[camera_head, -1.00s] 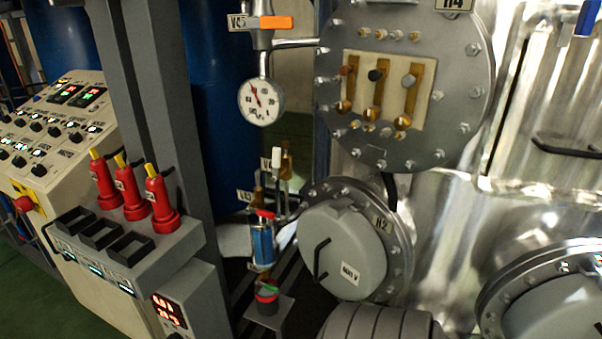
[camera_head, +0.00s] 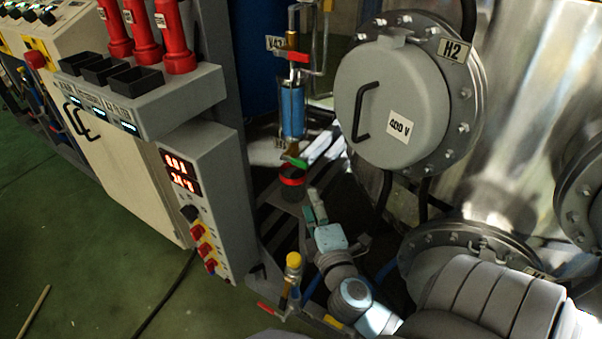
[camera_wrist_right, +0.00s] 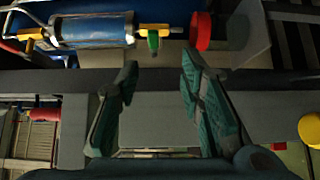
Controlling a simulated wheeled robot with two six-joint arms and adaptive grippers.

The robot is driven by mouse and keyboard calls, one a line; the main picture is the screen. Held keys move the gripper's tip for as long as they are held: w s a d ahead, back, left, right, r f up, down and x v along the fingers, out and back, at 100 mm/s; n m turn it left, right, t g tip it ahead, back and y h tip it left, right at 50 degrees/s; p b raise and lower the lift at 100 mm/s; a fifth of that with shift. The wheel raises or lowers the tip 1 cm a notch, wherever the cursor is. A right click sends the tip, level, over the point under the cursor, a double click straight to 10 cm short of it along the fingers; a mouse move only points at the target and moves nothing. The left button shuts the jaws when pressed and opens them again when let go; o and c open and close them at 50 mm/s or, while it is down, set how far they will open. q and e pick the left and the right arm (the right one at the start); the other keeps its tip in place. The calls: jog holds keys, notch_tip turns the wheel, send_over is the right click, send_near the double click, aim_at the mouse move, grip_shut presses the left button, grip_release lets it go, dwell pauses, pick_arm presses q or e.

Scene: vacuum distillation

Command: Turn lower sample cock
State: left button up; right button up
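The lower sample cock is a small brass valve with a green handle (camera_head: 296,162) under a blue sample cylinder (camera_head: 292,110). The upper cock has a red handle (camera_head: 298,57). In the right wrist view the green handle (camera_wrist_right: 153,40) lies ahead of the fingers, beside a red cap (camera_wrist_right: 200,32). My right gripper (camera_head: 315,197) is just below and right of the green handle, apart from it. Its fingers (camera_wrist_right: 158,66) are spread and empty in the wrist view. My left gripper is out of view.
A red-and-black jar (camera_head: 292,178) stands on a small shelf below the cock. A round grey hatch (camera_head: 392,105) bulges out at the right. A grey control box (camera_head: 215,215) stands at the left. A yellow-capped valve (camera_head: 293,262) is below.

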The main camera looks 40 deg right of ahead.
aim_at(300, 165)
jog(key=x, duration=0.9)
jog(key=r+x, duration=0.1)
jog(key=x, duration=0.4)
jog(key=shift+w, duration=0.1)
grip_shut()
